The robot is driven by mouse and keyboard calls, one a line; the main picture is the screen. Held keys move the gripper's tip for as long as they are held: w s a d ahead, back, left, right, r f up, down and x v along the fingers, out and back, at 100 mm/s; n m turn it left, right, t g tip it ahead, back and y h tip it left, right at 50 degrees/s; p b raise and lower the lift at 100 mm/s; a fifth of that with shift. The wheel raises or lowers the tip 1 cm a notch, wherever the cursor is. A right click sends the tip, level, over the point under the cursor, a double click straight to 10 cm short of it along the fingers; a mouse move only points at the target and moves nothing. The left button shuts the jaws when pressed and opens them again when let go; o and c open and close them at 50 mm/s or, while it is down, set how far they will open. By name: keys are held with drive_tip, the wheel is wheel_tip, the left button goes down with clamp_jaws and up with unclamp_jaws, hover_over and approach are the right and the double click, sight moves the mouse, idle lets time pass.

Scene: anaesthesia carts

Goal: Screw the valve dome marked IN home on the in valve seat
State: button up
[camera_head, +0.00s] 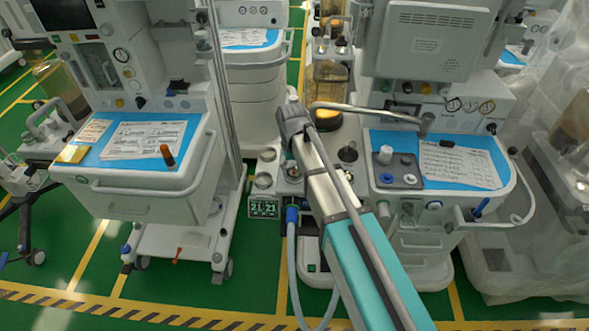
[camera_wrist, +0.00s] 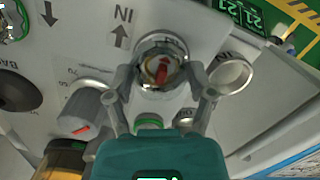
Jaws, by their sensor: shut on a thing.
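The clear valve dome (camera_wrist: 163,50) with a metallic rim and a red arrow inside shows in the wrist view. It is at the in valve seat, beside the printed IN label (camera_wrist: 122,14) and its arrow. My gripper (camera_wrist: 164,84) has one finger on each side of the dome and is shut on it. The seat under the dome is hidden, and I cannot tell whether the dome touches it. In the head view my arm crosses the middle, and the valve area (camera_head: 293,171) is partly hidden by it.
An empty-looking metal ring port (camera_wrist: 234,74) is right of the dome, and a grey knob (camera_wrist: 84,112) is left. A display reading 21 21 (camera_head: 264,208) is near the valves. A grey tray (camera_head: 408,182) with white parts lies on the right cart.

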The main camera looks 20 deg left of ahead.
sight(294, 168)
drive_tip(key=shift+f, duration=0.25)
drive_tip(key=o, duration=1)
drive_tip(key=shift+r, duration=0.2)
wheel_tip(294, 168, up, 8)
drive_tip(key=p, duration=0.7)
drive_tip(key=shift+f+p, duration=0.1)
drive_tip(key=shift+p, duration=0.3)
